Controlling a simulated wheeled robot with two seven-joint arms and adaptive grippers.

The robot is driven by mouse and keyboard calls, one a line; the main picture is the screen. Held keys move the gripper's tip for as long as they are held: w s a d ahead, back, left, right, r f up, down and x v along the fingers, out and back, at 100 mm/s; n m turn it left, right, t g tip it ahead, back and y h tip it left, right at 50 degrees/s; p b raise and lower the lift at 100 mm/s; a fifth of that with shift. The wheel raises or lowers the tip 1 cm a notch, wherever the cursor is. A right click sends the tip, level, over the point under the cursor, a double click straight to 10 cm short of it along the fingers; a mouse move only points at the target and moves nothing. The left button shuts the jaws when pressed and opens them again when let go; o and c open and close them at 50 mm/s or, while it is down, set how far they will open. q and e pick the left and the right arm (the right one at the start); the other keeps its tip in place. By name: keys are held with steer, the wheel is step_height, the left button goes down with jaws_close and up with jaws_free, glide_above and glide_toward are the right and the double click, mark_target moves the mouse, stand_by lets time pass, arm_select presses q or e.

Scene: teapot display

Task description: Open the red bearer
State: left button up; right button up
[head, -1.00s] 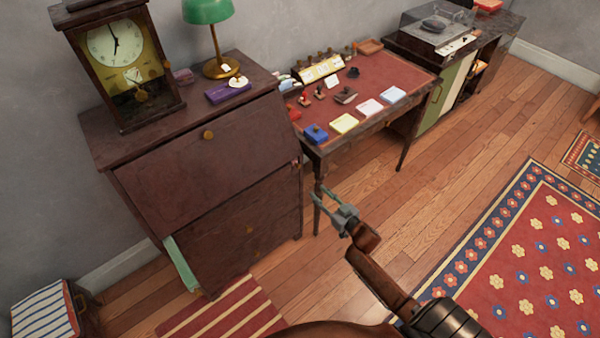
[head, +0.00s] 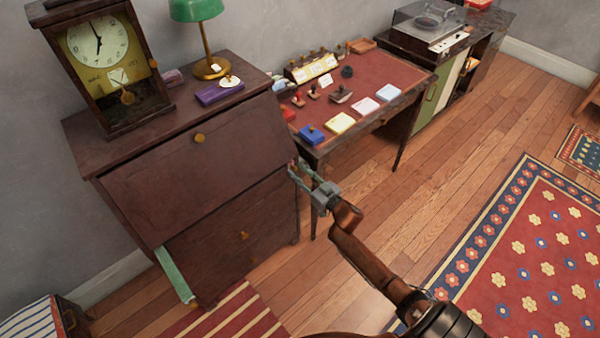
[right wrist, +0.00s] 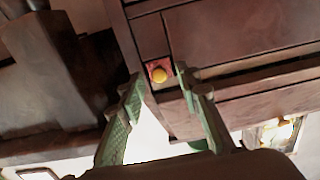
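The red bearer (right wrist: 158,73) shows in the right wrist view as a small red square end with a round yellow knob, set in the dark wooden desk. It looks flush with the desk front. My right gripper (head: 298,172) is open at the right edge of the desk (head: 190,180). In the right wrist view its green fingers (right wrist: 157,84) stand apart, one on each side of the knob, with nothing between them that I can see gripped. In the head view the bearer is mostly hidden by the fingers. My left gripper is not in view.
A green bearer (head: 174,274) sticks out at the desk's left side. The desk's sloping lid (head: 190,175) is shut and has a brass knob. A red-topped table (head: 375,75) with small items stands to the right. The wooden floor (head: 450,160) is clear in front of it.

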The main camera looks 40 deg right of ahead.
jaws_close()
stand_by(0.7)
